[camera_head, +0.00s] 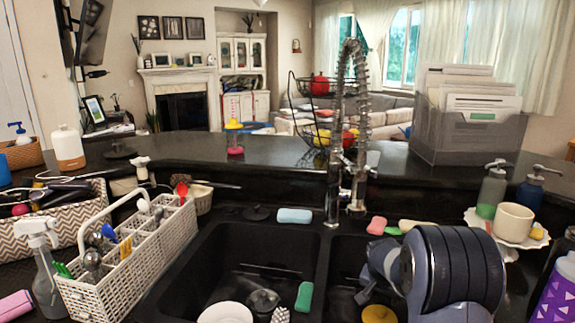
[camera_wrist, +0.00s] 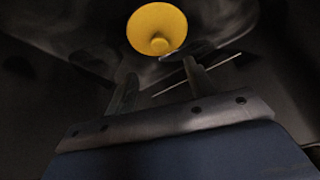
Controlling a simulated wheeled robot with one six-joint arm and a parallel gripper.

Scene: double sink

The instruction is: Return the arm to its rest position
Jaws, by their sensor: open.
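My gripper (camera_wrist: 160,73) shows in the wrist view with its two fingers apart and nothing between them. It is over a dark sink basin. A yellow round thing (camera_wrist: 157,30) with a small knob lies beyond the fingertips, apart from them. It also shows at the bottom of the right basin in the head view (camera_head: 379,314). In the head view my arm (camera_head: 450,265) is bent over the right basin and hides much of it. My gripper's fingers cannot be made out there.
The tall spring faucet (camera_head: 361,120) stands behind the basins. The left basin (camera_head: 250,250) holds a white plate (camera_head: 226,313) and a green sponge (camera_head: 304,296). A white utensil basket (camera_head: 130,262) stands left. A saucer (camera_head: 475,219) with a cup (camera_head: 513,222) and soap bottles are close right of my arm.

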